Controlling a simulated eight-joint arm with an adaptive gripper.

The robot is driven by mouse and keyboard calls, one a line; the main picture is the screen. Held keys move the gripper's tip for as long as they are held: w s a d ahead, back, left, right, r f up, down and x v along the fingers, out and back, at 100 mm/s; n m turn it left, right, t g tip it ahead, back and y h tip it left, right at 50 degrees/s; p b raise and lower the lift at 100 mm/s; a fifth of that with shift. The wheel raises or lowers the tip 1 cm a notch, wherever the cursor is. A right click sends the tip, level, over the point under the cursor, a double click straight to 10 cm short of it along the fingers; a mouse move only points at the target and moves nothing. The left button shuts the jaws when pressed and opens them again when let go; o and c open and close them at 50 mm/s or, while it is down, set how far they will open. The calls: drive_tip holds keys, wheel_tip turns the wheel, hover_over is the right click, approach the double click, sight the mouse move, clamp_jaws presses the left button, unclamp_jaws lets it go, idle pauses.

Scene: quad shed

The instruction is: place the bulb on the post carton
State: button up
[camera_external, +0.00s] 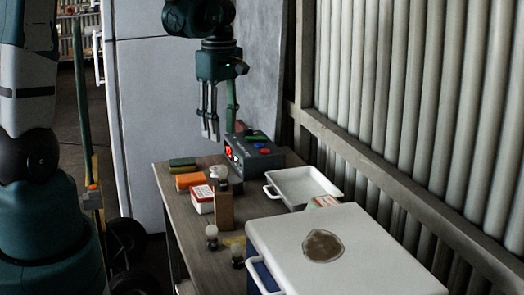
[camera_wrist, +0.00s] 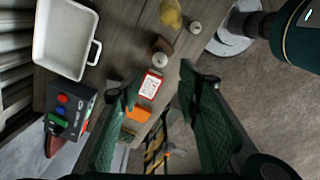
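My gripper (camera_external: 222,128) hangs open and empty above the far part of the table, fingers pointing down; its spread green fingers also show in the wrist view (camera_wrist: 161,82). A small white rounded thing (camera_external: 218,172), perhaps the bulb, sits below it at the upright brown carton (camera_external: 223,208); I cannot tell whether it rests on the carton or behind it. In the wrist view a pale round thing (camera_wrist: 160,58) overlaps a brown shape. A red and white printed box (camera_external: 202,199) stands just left of the brown carton. Which carton is the post carton is unclear.
An orange box (camera_external: 190,181) and a green-yellow block (camera_external: 182,163) lie at the table's far left. A button box (camera_external: 255,155) and white tray (camera_external: 296,186) stand right. Small jars (camera_external: 211,238) stand nearer. A white-lidded cooler (camera_external: 370,255) fills the front right.

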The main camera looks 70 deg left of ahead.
idle(0.8)
drive_tip(key=w+d+r+m+t+y, duration=0.1)
drive_tip(key=d+r+m+t, duration=0.1)
drive_tip(key=d+r+m, duration=0.55)
drive_tip(key=d+r+m+t, duration=0.1)
drive_tip(key=d+r+m, duration=0.3)
drive_tip(key=d, duration=0.7)
drive_tip(key=s+d+r+m+t, duration=0.2)
drive_tip(key=s+d+m, duration=0.1)
drive_tip(key=d+m, duration=0.3)
drive_tip(key=s+d+r+m+t+h, duration=0.1)
drive_tip(key=s+d+r+m+t, duration=0.1)
drive_tip(key=d+m, duration=0.4)
drive_tip(key=s+d+r, duration=0.1)
drive_tip(key=d, duration=0.2)
drive_tip(key=shift+d+r, duration=0.25)
